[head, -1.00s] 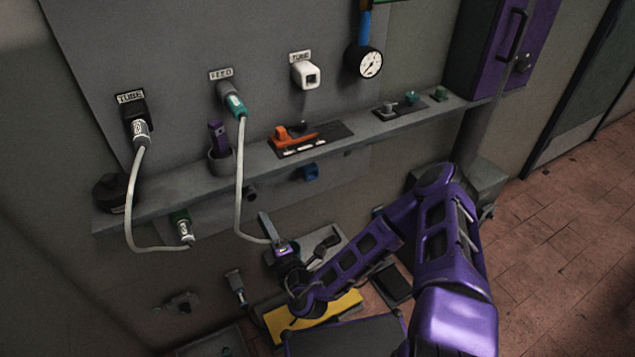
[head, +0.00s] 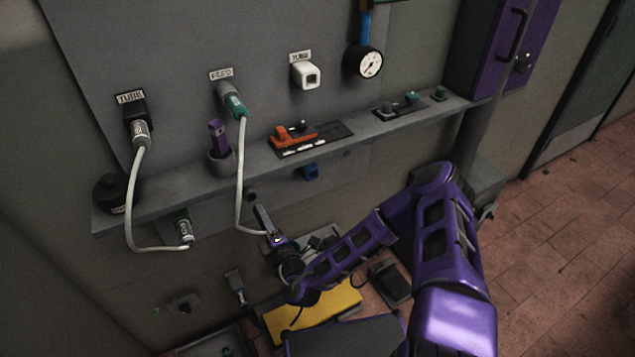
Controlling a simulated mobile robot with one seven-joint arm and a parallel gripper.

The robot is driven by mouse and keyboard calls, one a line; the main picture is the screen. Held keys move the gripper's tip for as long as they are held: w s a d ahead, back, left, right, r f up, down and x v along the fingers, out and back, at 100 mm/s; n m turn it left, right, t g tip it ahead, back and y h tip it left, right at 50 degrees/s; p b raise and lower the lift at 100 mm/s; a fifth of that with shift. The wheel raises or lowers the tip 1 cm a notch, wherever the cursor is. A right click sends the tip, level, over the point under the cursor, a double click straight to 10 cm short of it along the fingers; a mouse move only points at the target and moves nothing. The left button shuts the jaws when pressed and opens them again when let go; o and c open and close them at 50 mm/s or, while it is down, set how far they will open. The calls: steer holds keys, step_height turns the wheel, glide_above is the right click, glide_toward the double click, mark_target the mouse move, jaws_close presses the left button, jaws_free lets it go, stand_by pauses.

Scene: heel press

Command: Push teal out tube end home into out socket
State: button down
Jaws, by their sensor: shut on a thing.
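A pale tube (head: 239,175) hangs from the labelled grey fitting (head: 226,90) on the wall panel, where its teal upper end (head: 236,107) is seated. Its lower end runs to my gripper (head: 266,226), which is shut on it below the shelf, close to the wall. The held end is hidden by the gripper, so I cannot see its colour or whether it touches a socket. I cannot read which is the out socket.
The shelf (head: 355,143) above my gripper carries an orange tool (head: 293,135) and a purple-handled item in a cup (head: 220,158). A yellow plate (head: 325,305) lies below.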

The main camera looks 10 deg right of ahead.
steer(key=shift+x, duration=1)
steer(key=shift+x, duration=1.45)
stand_by(0.9)
steer(key=shift+c, duration=2.3)
jaws_free()
